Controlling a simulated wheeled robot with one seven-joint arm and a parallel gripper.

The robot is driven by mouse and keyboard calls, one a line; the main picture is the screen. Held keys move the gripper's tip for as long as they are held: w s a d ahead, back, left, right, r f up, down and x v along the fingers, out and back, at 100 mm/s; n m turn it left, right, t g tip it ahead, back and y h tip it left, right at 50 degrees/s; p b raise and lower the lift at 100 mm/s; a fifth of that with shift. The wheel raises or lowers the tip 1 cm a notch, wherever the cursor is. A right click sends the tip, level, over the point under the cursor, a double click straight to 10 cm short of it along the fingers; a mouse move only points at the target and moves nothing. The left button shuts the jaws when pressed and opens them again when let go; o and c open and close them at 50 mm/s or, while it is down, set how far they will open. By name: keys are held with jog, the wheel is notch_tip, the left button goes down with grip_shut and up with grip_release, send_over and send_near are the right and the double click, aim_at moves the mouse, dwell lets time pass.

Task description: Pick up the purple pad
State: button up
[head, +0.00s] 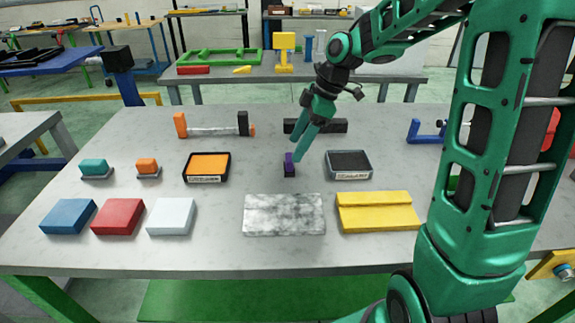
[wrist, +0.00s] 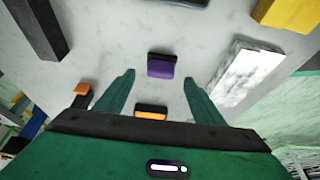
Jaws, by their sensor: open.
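The purple pad (head: 288,159) is a small purple block with a black part, standing on the grey table near its middle. In the wrist view the purple pad (wrist: 161,66) shows beyond and between the fingertips. My gripper (head: 299,152) is right over the pad in the head view, pointing down at a tilt, and hides part of it. In the wrist view my gripper (wrist: 159,78) has its two green fingers spread wide with nothing held between them. I cannot tell the exact gap between fingertips and pad.
An orange ink tray (head: 207,166) is left of the pad and a dark ink tray (head: 349,164) right. A black bar (head: 333,126) lies behind. A marbled slab (head: 284,214) and yellow block (head: 377,211) lie in front. Bare table surrounds the pad closely.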

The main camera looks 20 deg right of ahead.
aim_at(288, 156)
jog(key=shift+x, duration=2.95)
jog(key=shift+a+r, duration=0.1)
jog(key=c, duration=1.2)
jog(key=shift+r, duration=0.6)
jog(key=r, duration=0.3)
jog(key=shift+s+a+r, duration=0.2)
jog(key=shift+a+r, duration=0.05)
jog(key=shift+a, duration=0.1)
jog(key=s+a+r, duration=0.2)
jog(key=a, duration=0.1)
jog(key=s+a+r, duration=0.1)
jog(key=a+r, duration=0.1)
jog(key=a, duration=0.1)
jog(key=s+a+r, duration=0.2)
jog(key=a, duration=0.1)
jog(key=shift+s+a+r, duration=0.15)
jog(key=shift+s, duration=0.15)
